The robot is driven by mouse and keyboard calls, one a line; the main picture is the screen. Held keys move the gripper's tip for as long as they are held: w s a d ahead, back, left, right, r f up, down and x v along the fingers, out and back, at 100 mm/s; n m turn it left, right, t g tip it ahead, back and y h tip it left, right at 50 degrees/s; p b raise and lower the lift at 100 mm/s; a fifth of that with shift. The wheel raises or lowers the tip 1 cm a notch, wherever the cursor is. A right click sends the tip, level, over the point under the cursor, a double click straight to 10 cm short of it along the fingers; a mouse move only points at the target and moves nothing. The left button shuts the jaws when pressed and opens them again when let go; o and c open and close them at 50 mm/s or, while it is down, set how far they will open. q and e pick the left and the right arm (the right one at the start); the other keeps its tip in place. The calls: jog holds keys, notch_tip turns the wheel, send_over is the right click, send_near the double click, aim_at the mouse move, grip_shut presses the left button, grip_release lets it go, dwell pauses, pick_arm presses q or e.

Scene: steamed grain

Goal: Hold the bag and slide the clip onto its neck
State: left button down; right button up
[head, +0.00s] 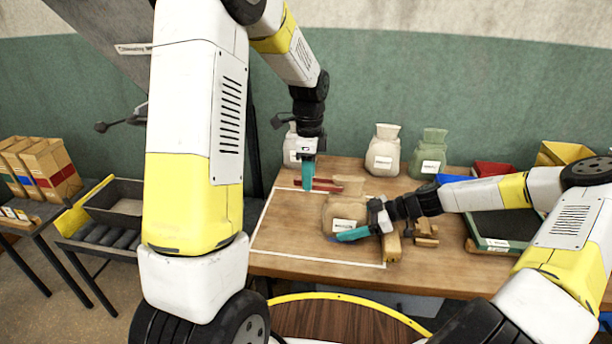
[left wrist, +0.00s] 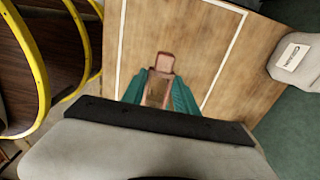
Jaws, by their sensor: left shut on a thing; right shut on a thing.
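The tan bag (head: 337,208) with a white label stands on the wooden table inside a white outlined area. My right gripper (head: 366,233) is shut on the bag's lower right front, covering part of it. My left gripper (head: 308,185) points down, to the left of the bag's neck (head: 352,186), and is shut on the red clip (head: 327,184). The clip's arms reach right toward the neck; I cannot tell whether they touch it. In the left wrist view the reddish clip (left wrist: 161,65) sits between the teal fingers (left wrist: 158,92). The bag is not clear there.
A cream bag (head: 383,152) and a green bag (head: 429,154) stand at the table's back. Another pale bag (head: 291,148) is partly hidden by my left arm. Wooden blocks (head: 426,233) lie right of my right gripper, beside a dark green tray (head: 505,243). The front left table is clear.

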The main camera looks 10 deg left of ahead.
pick_arm(q)
jog(key=shift+d, duration=3.55)
dwell(0.7)
jog(key=c, duration=0.9)
grip_release()
jog(key=shift+o, duration=0.2)
notch_tip(320, 180, up, 12)
